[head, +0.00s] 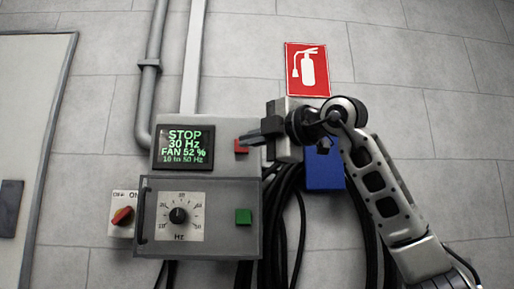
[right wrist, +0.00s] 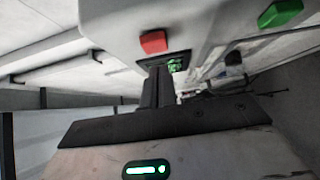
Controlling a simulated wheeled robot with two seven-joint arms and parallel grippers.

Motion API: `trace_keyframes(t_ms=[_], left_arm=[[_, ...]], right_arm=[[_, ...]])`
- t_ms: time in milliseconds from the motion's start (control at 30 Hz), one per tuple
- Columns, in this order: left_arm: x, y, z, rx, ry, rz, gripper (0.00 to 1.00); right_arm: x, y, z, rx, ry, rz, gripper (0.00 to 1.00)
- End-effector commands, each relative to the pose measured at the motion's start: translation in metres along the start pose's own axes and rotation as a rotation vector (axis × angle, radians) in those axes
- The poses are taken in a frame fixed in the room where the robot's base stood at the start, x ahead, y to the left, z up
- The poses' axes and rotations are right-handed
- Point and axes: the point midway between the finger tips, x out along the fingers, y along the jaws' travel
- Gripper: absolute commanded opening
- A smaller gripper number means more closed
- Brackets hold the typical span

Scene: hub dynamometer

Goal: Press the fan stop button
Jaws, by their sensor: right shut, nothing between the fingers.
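The grey control box (head: 215,130) on the wall carries a red square button (head: 241,147) at its upper right and a green square button (head: 243,216) below. The red button (right wrist: 153,42) and green button (right wrist: 280,13) also show in the right wrist view. My right gripper (head: 247,138) is shut and empty. Its fingertips reach in from the right and partly cover the red button in the head view. In the right wrist view the fingers (right wrist: 158,72) end close to the red button; I cannot tell if they touch. My left gripper is out of view.
The display (head: 184,147) reads STOP, 30 Hz, FAN 52 %, 10 to 50 Hz. Below it is a Hz dial (head: 178,215) behind a framed cover. A red rotary switch (head: 122,215) sits left. A blue box (head: 324,168) and black cables (head: 284,215) hang right.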

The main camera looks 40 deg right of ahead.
Motion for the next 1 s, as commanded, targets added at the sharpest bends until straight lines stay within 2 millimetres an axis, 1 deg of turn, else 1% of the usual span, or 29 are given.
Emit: trace_keyframes(t_ms=[33,100,200,300,400,500,600,1000], left_arm=[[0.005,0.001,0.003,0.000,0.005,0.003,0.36],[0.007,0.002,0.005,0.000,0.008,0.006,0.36],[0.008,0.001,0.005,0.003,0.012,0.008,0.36],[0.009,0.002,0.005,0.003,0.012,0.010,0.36],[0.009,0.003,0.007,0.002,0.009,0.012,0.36],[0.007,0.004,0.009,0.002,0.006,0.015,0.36],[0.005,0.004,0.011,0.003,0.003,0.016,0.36],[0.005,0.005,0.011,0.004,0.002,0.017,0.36]], right_arm=[[-0.013,-0.002,-0.004,-0.001,0.002,0.008,0.00],[-0.031,-0.002,-0.003,-0.001,0.002,0.009,0.00],[-0.055,-0.001,-0.003,-0.001,0.004,0.009,0.00],[-0.074,0.001,-0.004,-0.002,0.005,0.009,0.00],[-0.089,0.002,-0.004,-0.002,0.006,0.009,0.00],[-0.098,0.002,-0.004,-0.002,0.006,0.007,0.00],[-0.102,0.002,-0.004,-0.002,0.006,0.006,0.00],[-0.103,0.002,-0.004,-0.003,0.007,0.006,0.00]])
